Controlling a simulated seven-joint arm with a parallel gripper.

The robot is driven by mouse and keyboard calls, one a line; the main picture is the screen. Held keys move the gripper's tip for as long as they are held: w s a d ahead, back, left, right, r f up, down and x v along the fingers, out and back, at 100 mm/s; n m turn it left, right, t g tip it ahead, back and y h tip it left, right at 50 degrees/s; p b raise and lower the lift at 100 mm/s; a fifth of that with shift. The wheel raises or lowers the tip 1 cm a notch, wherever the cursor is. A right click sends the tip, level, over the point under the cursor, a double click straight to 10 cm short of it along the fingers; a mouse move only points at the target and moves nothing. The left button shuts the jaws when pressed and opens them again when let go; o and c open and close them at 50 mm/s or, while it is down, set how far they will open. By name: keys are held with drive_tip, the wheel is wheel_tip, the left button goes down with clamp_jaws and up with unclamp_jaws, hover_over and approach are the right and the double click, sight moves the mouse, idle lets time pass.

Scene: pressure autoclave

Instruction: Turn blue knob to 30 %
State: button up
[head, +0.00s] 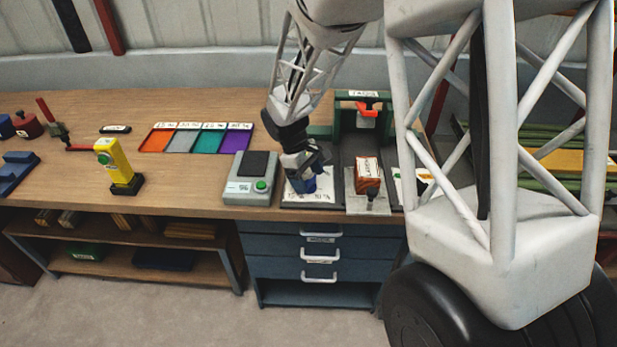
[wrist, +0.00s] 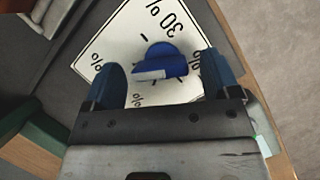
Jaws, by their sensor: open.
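The blue knob (wrist: 166,62) sits on a white dial plate (wrist: 117,47) with % marks, and a "30 %" label shows at the plate's top in the wrist view. The knob's white-faced pointer end lies toward the left in that view, not toward the 30 % label. My gripper (wrist: 168,78) is open, its two blue fingers on either side of the knob with gaps showing. In the head view my gripper (head: 306,180) is down over the dial plate (head: 313,197) and hides part of the knob.
A grey box with a green button (head: 261,186) stands just left of the dial plate. A red-brown labelled block (head: 367,174) stands just right. A green frame (head: 341,101) rises behind. A yellow device (head: 112,157) stands farther left on the wooden bench (head: 190,190).

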drive_tip(key=shift+f, duration=0.15)
drive_tip(key=c, duration=0.9)
drive_tip(key=shift+m, duration=0.3)
drive_tip(key=m+g+y, duration=0.1)
drive_tip(key=m, duration=0.2)
drive_tip(key=m+y, duration=0.1)
drive_tip(key=m, duration=0.2)
drive_tip(key=shift+d+g, duration=0.15)
drive_tip(key=shift+g, duration=0.25)
drive_tip(key=m+y, duration=0.1)
drive_tip(key=m, duration=0.1)
drive_tip(key=m+y, duration=0.1)
drive_tip(key=m, duration=0.2)
drive_tip(key=shift+d+g, duration=0.1)
drive_tip(key=shift+g, duration=0.2)
drive_tip(key=shift+m, duration=0.3)
